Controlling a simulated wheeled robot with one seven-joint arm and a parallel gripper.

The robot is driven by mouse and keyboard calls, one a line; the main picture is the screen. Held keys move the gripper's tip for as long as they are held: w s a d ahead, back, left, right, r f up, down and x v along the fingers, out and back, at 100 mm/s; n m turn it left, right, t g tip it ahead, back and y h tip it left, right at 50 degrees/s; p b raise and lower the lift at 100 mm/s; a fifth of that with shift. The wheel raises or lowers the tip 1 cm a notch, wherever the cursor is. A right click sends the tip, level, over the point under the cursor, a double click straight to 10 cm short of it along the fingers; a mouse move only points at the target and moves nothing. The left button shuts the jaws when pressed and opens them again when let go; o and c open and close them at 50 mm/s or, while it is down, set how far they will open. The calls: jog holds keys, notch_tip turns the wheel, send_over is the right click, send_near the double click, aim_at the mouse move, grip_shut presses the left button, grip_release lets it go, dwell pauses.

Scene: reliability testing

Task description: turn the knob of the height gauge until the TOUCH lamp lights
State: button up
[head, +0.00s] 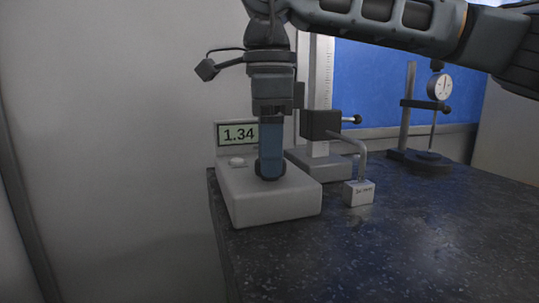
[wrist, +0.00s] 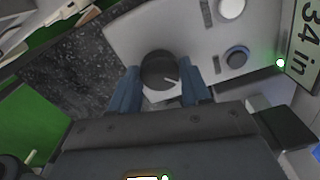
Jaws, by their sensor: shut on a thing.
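The height gauge has a pale base (head: 270,205), a display (head: 238,134) reading 1.34 and a dark carriage (head: 320,124) on its column. The carriage's bent probe (head: 362,158) reaches down to a small white block (head: 359,194); I cannot tell whether they touch. My gripper (head: 269,172) points down over the base. In the wrist view its blue fingers (wrist: 160,92) are shut on the dark round knob (wrist: 158,68), whose pale pointer line shows. A bright green-edged spot (wrist: 280,62) shows by the display; I cannot tell whether it is the TOUCH lamp. No TOUCH label is readable.
A dial indicator (head: 440,87) on a dark stand is at the back right, before a blue panel (head: 382,85). The dark speckled bench (head: 420,235) is clear at the front right. Its left edge runs close beside the gauge base.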

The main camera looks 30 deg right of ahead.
jog(key=shift+n, duration=1.3)
jog(key=o, duration=1.1)
jog(key=shift+r, duration=3.9)
